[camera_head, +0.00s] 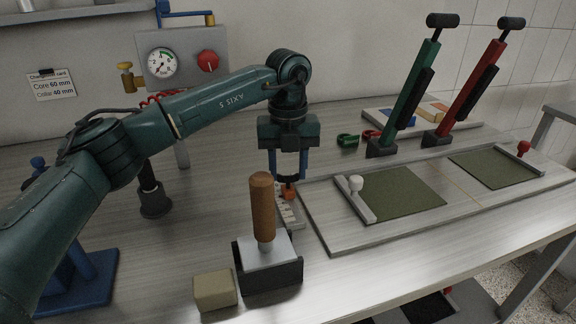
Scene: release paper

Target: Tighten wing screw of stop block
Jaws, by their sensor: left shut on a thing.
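My left gripper (287,179) points straight down near the middle of the table. Its fingers are shut on a small orange-red wing screw (289,195). The screw sits at a pale strip with dark marks (287,212), which looks like a scale. The stop block under the screw is too small and too covered to make out. A tool with a wooden handle (262,205) stands upright in a dark holder in front and hides part of the strip. My right gripper is not in view.
A pale block (215,290) lies beside the dark holder (270,276). To the right is a board (330,236) with two green pads. Green (411,90) and red (478,80) levers stand behind it. A gauge panel (186,52) stands at the back left.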

